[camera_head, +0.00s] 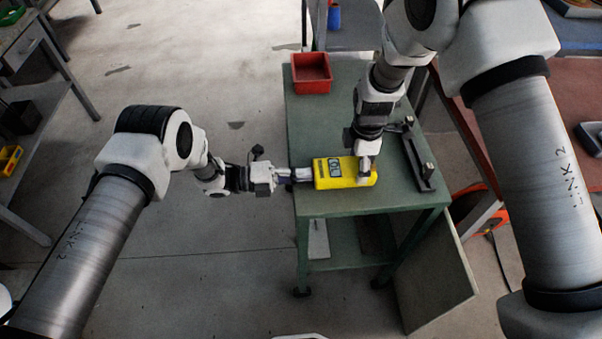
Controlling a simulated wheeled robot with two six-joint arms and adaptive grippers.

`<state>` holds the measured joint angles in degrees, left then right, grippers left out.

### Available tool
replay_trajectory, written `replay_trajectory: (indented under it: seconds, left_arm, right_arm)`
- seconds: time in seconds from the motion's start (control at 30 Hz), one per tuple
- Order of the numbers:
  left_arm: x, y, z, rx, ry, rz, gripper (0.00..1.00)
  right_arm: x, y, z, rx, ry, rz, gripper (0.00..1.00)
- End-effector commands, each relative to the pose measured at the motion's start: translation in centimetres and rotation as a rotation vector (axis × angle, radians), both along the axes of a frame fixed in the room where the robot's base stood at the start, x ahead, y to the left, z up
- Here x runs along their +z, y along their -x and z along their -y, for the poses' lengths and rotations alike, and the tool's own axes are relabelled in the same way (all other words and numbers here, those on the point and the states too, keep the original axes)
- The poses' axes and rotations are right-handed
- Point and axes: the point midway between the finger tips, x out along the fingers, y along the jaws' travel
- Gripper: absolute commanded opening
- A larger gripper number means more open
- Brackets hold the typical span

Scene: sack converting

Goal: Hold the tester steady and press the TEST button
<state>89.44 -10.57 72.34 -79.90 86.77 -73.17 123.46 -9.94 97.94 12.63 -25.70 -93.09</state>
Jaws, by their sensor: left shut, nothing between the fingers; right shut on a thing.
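The yellow tester (331,180) lies on the green table (325,122), with a small dark display at its upper middle. My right gripper (366,168) comes down from above and is shut on the tester near its right end. My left gripper (296,175) is shut and empty, pointing right. Its tips are at the tester's left end; I cannot tell whether they touch it. The TEST button cannot be made out at this size.
A red bin (311,73) stands at the back left of the table. A dark metal bar fixture (419,163) lies right of the tester. A panel (433,285) leans near the table's right legs. Open floor (215,75) lies to the left.

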Motion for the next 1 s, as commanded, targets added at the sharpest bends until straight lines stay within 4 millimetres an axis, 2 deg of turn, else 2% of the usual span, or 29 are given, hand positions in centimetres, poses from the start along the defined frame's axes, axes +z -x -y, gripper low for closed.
replay_trajectory:
  seconds: [0.17,0.5,0.63,0.8,1.0]
  left_arm:
    - [0.0,0.0,-1.9,0.001,0.0,-0.001,0.0]
    - [0.0,-0.1,-10.1,0.005,0.0,0.0,0.0]
    - [0.0,-0.1,-12.5,0.002,0.0,0.0,0.0]
    - [0.0,0.0,-13.9,0.0,-0.001,0.0,0.0]
    - [0.0,0.0,-13.9,0.0,0.0,0.0,0.0]
  right_arm:
    - [0.0,0.0,0.0,0.0,0.0,0.0,0.26]
    - [0.0,0.0,0.0,0.0,0.0,0.0,0.26]
    - [0.0,0.0,0.0,0.0,0.0,0.0,0.26]
    - [0.0,0.0,0.0,0.0,0.0,0.0,0.26]
    - [0.0,0.0,0.0,0.0,0.0,0.0,0.26]
